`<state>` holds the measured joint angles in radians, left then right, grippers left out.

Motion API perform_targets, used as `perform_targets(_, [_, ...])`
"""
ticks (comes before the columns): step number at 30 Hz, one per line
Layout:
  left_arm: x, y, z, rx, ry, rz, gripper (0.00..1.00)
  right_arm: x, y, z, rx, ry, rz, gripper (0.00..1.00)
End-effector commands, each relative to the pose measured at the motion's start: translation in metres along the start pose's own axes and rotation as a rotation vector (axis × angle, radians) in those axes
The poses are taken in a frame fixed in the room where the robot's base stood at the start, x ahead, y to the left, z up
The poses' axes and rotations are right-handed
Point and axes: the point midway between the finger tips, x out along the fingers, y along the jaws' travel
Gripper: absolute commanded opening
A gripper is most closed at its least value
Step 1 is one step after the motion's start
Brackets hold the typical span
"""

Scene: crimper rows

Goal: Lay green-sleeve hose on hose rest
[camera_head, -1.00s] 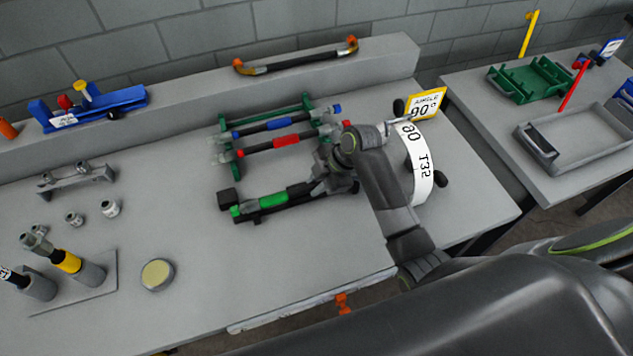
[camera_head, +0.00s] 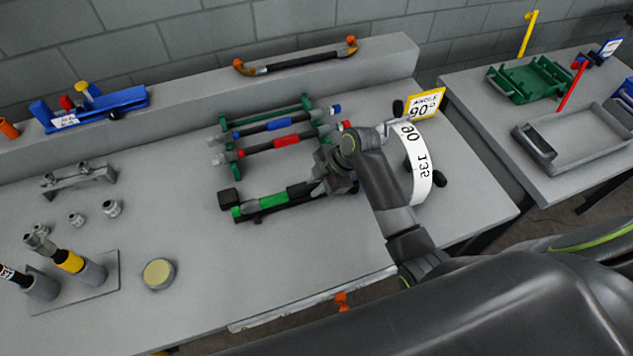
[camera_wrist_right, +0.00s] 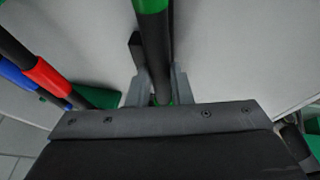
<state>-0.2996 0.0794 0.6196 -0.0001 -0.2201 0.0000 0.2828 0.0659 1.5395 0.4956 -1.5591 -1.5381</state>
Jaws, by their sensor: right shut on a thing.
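The green-sleeve hose (camera_head: 272,201) is black with a green sleeve and lies low over the bench, slanting up to the right. In the right wrist view its dark body (camera_wrist_right: 155,45) runs between my fingers. My right gripper (camera_head: 322,184) is shut on the hose near its right end. A dark bar with a raised block (camera_head: 228,198) at its left end lies along and under the hose; I cannot tell whether the hose touches it. Behind it, a green rack (camera_head: 307,101) carries a blue-sleeve hose (camera_head: 279,123) and a red-sleeve hose (camera_head: 285,141). My left gripper is out of view.
A round tin (camera_head: 158,274), metal fittings (camera_head: 111,208) and a yellow-banded hose in a holder (camera_head: 69,262) stand at the left. A yellow angle sign (camera_head: 427,103) stands right of the rack. Bare bench lies in front of the hose.

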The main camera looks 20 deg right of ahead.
Motion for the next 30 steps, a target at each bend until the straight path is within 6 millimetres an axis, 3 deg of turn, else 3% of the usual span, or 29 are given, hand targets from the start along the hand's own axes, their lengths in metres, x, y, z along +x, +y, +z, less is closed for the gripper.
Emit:
perform_targets(3, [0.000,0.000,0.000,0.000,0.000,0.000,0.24,-0.001,0.001,-0.001,-0.001,0.002,0.002,0.00])
perform_targets(4, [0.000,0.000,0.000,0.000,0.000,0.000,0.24,-0.001,0.001,-0.001,-0.001,0.002,0.002,0.22])
perform_targets(9, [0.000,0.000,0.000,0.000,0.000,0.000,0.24,0.000,0.001,-0.001,-0.001,0.001,0.002,0.44])
perform_targets(20, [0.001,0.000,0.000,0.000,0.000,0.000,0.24,-0.003,-0.001,0.001,0.001,-0.001,-0.001,0.44])
perform_targets(26, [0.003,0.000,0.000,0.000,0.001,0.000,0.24,-0.030,0.000,0.001,-0.003,-0.003,0.003,0.44])
perform_targets(30, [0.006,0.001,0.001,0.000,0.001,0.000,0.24,-0.061,0.001,0.001,-0.005,-0.004,0.005,0.44])
